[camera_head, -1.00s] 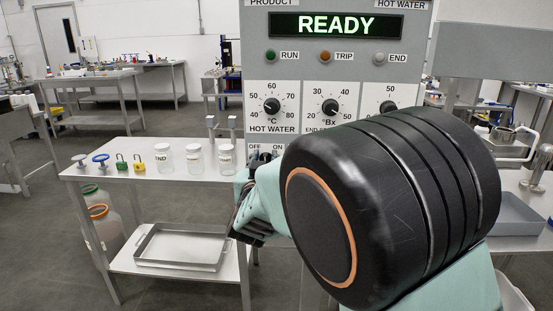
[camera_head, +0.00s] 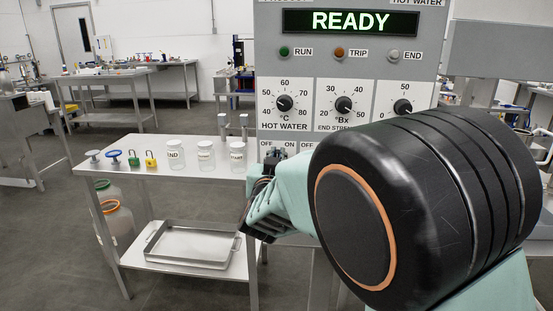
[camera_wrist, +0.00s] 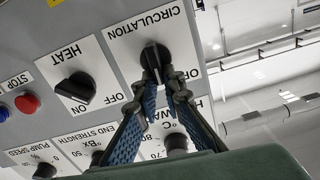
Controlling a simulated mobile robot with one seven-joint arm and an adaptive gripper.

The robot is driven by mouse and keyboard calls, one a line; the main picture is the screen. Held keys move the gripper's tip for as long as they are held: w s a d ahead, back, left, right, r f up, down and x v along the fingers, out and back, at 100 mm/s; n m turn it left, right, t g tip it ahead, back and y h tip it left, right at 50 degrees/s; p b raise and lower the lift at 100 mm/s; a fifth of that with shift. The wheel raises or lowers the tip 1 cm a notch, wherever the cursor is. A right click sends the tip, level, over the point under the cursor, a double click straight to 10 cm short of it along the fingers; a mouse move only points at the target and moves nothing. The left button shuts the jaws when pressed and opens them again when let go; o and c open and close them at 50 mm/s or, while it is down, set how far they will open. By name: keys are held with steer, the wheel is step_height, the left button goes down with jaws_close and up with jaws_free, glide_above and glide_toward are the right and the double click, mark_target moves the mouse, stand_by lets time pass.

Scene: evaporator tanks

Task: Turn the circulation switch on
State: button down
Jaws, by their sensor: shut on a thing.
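The circulation switch (camera_wrist: 153,56) is a black knob with a pale line on a white plate marked CIRCULATION, which appears upside down in the wrist view. My gripper (camera_wrist: 163,80) has its two blue-padded fingers closed around the knob's near end. The fingers hide part of the plate; an OFF label shows beside them, and I cannot clearly read which way the knob points. In the head view my gripper (camera_head: 268,163) is at the panel's lower left, below OFF and ON labels, and it hides the switch.
The heat switch (camera_wrist: 75,87) is beside it, with a red stop button (camera_wrist: 28,104) farther left. Dials (camera_wrist: 176,143) lie close to my fingers. The display (camera_head: 350,22) reads READY. Jars (camera_head: 205,155) and padlocks (camera_head: 151,159) stand on the side table (camera_head: 200,177).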

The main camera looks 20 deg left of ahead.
steer(key=m+b, duration=0.2)
steer(key=b, duration=0.1)
steer(key=m+b, duration=0.2)
steer(key=m, duration=0.1)
steer(key=d+m+b, duration=0.1)
steer(key=m+b, duration=0.2)
steer(key=shift+w+d+f+b, duration=0.1)
steer(key=shift+w+f+b, duration=0.05)
steer(key=shift+f+b, duration=0.15)
steer(key=shift+m, duration=0.3)
steer(key=c, duration=2)
jaws_free()
steer(key=shift+c, duration=0.2)
steer(key=v, duration=0.7)
steer(key=shift+s, duration=0.3)
